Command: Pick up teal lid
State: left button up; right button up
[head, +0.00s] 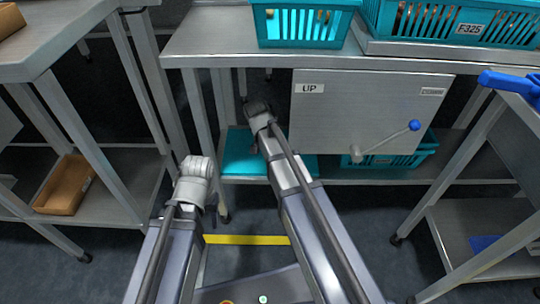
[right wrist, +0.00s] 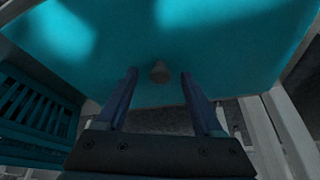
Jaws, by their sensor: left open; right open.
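The teal lid (head: 239,150) lies on the lower shelf under the middle bench, partly hidden behind my right arm. In the right wrist view the teal lid (right wrist: 220,50) fills the upper part, with a small grey knob (right wrist: 159,72) on it. My right gripper (right wrist: 158,78) is open, with one finger on each side of the knob and a gap on both sides. Its fingers are hard to make out in the head view. My left gripper (head: 211,207) is open and empty, low in front of the bench, away from the lid.
A grey panel marked UP with a blue-ended lever (head: 414,125) hangs right of the lid. A teal crate (head: 400,158) sits behind it on the lower shelf. More teal crates (head: 303,43) stand on the bench top. A brown tray (head: 66,184) is on the left shelf.

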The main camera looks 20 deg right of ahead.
jog(key=shift+f, duration=0.15)
grip_shut()
dwell(0.4)
